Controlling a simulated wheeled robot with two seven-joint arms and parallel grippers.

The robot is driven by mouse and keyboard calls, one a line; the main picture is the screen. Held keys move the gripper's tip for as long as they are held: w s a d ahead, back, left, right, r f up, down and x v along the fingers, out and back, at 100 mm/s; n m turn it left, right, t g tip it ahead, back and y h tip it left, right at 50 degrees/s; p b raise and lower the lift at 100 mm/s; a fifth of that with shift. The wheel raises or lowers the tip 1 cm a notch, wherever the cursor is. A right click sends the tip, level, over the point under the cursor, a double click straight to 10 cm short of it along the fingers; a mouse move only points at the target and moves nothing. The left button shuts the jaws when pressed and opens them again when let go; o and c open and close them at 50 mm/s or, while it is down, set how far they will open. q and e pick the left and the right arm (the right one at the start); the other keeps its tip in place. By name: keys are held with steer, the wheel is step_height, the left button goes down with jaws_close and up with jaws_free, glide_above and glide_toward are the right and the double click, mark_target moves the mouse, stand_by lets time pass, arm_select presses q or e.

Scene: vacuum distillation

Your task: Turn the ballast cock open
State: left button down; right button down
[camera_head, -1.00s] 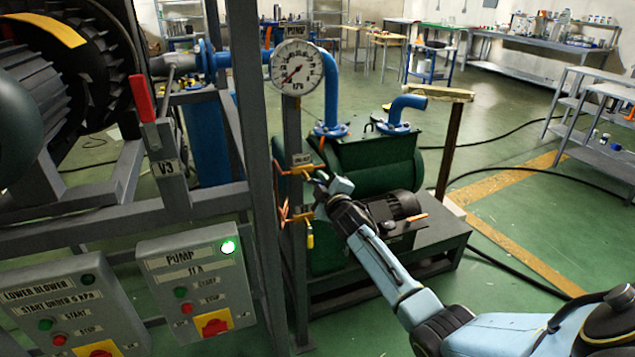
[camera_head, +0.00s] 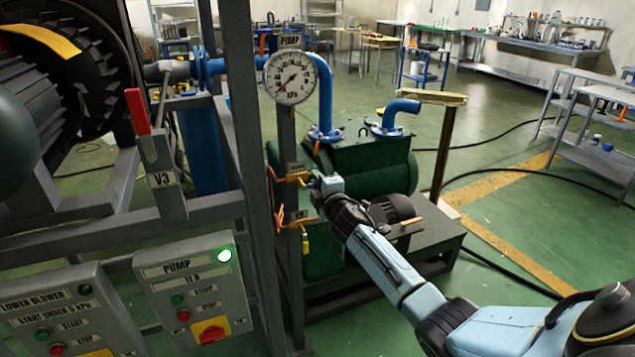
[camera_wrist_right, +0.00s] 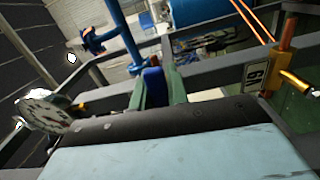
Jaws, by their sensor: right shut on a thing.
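The ballast cock (camera_head: 297,178) is a small brass fitting on the grey post below the pump gauge, under a small label. My right gripper (camera_head: 316,184) is at the cock, just right of the post. In the right wrist view, the right gripper (camera_wrist_right: 155,88) is shut on a small blue piece (camera_wrist_right: 153,78), which appears to be the cock's handle. The fingers hide most of the handle, so its exact angle is hard to tell. My left gripper is not in view.
The pump gauge (camera_head: 290,77) sits above on the post. A lower valve with a yellow handle (camera_head: 305,243) hangs below the cock. The green pump (camera_head: 370,165) stands close behind. The pump control box (camera_head: 195,287) shows a lit green lamp.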

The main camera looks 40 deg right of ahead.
steer(key=c, duration=1.4)
jaws_free()
steer(key=shift+o, duration=0.2)
